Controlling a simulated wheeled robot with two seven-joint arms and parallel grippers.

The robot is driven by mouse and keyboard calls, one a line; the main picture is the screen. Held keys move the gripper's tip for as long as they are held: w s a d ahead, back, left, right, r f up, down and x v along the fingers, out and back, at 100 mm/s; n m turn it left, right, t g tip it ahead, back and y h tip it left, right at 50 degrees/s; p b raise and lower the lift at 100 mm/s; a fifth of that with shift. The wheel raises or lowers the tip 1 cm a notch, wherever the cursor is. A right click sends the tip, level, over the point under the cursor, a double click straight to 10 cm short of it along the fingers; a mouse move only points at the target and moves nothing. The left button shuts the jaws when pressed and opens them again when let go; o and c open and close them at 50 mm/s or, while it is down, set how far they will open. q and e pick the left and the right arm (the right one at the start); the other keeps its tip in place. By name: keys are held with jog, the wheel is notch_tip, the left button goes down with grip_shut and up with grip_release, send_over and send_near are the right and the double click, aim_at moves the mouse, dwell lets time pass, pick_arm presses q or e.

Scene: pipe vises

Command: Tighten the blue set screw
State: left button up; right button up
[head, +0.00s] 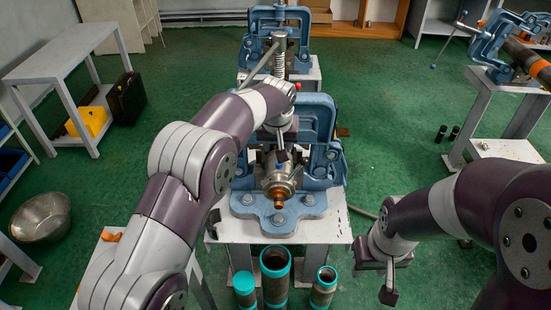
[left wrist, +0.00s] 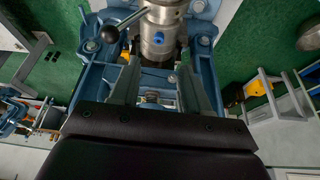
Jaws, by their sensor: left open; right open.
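The blue set screw (left wrist: 158,38) shows in the left wrist view as a small blue knob on the side of a silver metal fitting (left wrist: 162,22). In the head view the fitting (head: 278,184) sits in a blue pipe vise (head: 316,118), with a copper-coloured end facing me. My left gripper (head: 281,155) is over the vise, close to the fitting. In the left wrist view its fingers (left wrist: 159,62) are apart, with the screw beyond and between them, not gripped. My right gripper (head: 389,287) is open and empty, low at the right of the bench.
The vise stands on a white bench (head: 230,231). Pipes with teal ends (head: 275,264) stand at its front. A second vise (head: 257,44) is behind and another (head: 492,45) at right. A metal bowl (head: 40,216) is at left. Green floor is open on both sides.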

pick_arm(q)
jog(key=p, duration=0.3)
send_near(278, 169)
jog(key=x, duration=0.2)
jog(key=w+x, duration=0.1)
jog(key=x, duration=0.2)
jog(key=shift+w+d, duration=0.15)
jog(key=shift+w+f, duration=0.2)
jog(key=shift+f, duration=0.4)
grip_shut()
jog(key=shift+m+b, duration=0.3)
jog(key=shift+m, duration=0.3)
jog(key=shift+r+m+h, duration=0.1)
jog(key=shift+m+h, duration=0.4)
jog(key=shift+m, duration=0.1)
